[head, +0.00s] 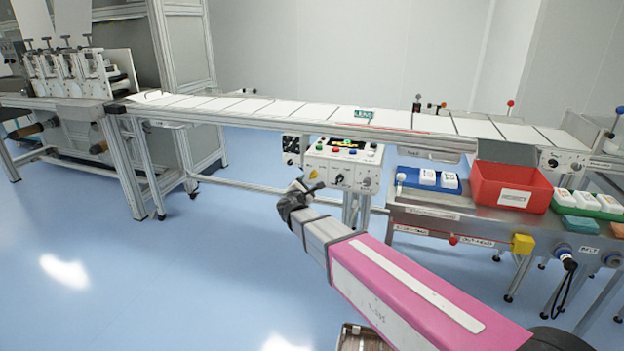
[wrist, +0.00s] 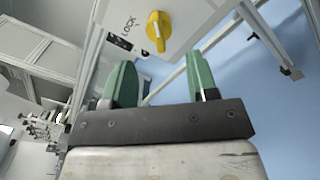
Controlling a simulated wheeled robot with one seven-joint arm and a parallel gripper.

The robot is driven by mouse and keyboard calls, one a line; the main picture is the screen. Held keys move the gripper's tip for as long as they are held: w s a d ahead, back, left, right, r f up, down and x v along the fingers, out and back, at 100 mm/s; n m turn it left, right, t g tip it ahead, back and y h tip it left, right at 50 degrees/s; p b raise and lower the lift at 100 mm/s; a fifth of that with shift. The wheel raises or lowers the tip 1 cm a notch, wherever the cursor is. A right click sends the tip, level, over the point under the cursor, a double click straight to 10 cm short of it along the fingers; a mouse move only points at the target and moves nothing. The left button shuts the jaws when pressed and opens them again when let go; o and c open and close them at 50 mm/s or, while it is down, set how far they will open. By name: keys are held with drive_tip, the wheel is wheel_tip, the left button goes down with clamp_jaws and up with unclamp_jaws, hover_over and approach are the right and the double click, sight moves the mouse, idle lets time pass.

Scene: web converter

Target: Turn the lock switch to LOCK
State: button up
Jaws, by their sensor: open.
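The lock switch is a yellow rotary knob (wrist: 158,30) on a pale panel in the wrist view. The word LOCK (wrist: 122,40) is printed on the panel to its left. The knob's long grip runs roughly up and down in the picture. My gripper (wrist: 165,72) is open, with its two green fingers apart and nothing between them. The knob lies beyond the fingertips, between their lines, and appears apart from them.
The conveyor (head: 290,112) runs above and behind the control box. On the right, a steel table (head: 425,212) bears a red bin (head: 508,187) and a blue tray (head: 428,184). A yellow box (head: 522,244) hangs at its front. The blue floor on the left is clear.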

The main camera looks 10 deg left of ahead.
sight(310, 178)
drive_tip(key=w, duration=0.6)
drive_tip(key=shift+w+d, duration=0.1)
drive_tip(key=shift+d, duration=0.15)
drive_tip(key=c, duration=0.8)
